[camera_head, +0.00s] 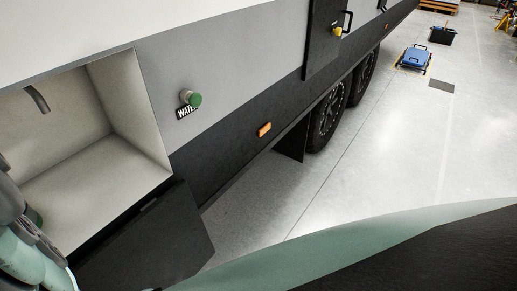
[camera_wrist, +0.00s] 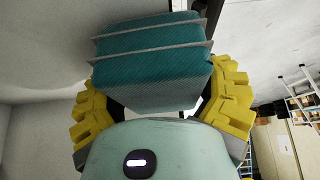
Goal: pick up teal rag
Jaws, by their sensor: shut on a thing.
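The teal rag (camera_wrist: 150,80) is a thick folded block with pale edges or bands across it. It fills the space between the yellow fingers of my gripper (camera_wrist: 162,92) in the wrist view. The fingers press on its left and right sides, and the gripper is shut on it. The rag's underside is partly hidden by my wrist. In the head view, my arm shows at the lower left, beside the open locker (camera_head: 95,185), and I cannot make out the rag there.
The locker's dark flap (camera_head: 150,245) hangs open below it. A green water cap (camera_head: 190,98), orange marker light (camera_head: 264,129) and wheels (camera_head: 327,117) line the caravan. A blue case (camera_head: 415,58) stands on the mostly clear floor.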

